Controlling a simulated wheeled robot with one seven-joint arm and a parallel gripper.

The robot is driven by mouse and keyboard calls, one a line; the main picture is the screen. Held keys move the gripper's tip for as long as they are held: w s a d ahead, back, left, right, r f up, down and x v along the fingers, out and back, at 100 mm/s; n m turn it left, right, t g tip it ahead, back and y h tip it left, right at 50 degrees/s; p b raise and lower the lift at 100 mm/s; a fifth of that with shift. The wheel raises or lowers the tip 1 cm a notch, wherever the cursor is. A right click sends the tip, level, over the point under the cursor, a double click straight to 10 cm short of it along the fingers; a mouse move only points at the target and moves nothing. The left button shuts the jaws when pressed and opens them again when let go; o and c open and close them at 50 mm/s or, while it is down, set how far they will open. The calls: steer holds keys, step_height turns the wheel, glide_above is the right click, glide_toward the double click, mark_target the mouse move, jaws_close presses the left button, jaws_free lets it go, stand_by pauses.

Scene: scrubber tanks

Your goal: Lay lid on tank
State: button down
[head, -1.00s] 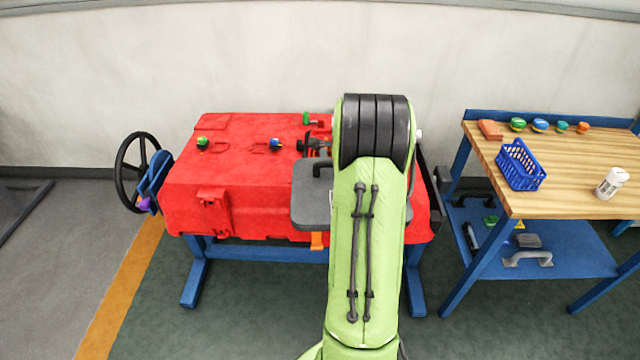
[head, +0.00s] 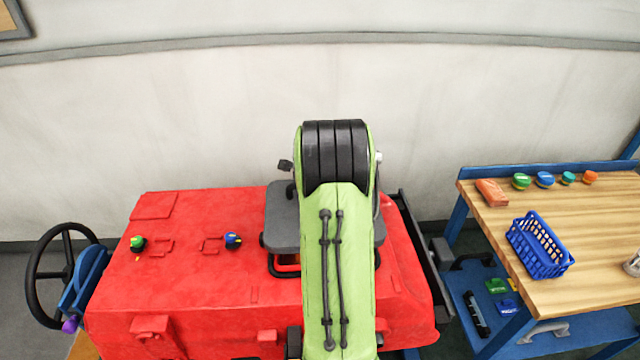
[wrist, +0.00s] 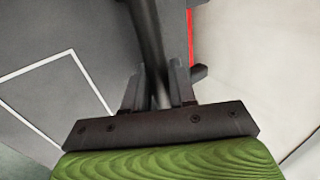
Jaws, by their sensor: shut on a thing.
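The lid (head: 283,215) is a grey slab over the right part of the red scrubber body (head: 200,285), partly hidden behind my arm in the head view. In the wrist view my gripper (wrist: 162,98) is shut on a dark bar, the lid's handle (wrist: 148,35). The grey surface with a white outline (wrist: 55,65) lies beside the bar. The tank opening is not clearly visible, and I cannot tell whether the lid touches the body. The gripper is hidden by my arm in the head view.
A green cap (head: 137,243) and a blue cap (head: 233,240) sit on the red body. A black steering wheel (head: 55,275) stands at the left. At the right, a wooden workbench (head: 500,225) carries a blue basket (head: 540,245) and several small objects. A pale wall stands behind.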

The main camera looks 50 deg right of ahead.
steer(key=shift+s+a+f+b, duration=0.1)
steer(key=shift+f+b, duration=0.2)
step_height(320, 180, down, 4)
steer(key=b, duration=0.3)
steer(key=shift+f, duration=0.15)
steer(key=shift+s+a+f+b, duration=0.1)
steer(key=shift+a+f+b, duration=0.1)
steer(key=shift+f+b, duration=0.4)
steer(key=shift+r, duration=0.1)
steer(key=shift+f+b, duration=0.6)
steer(key=shift+f, duration=0.1)
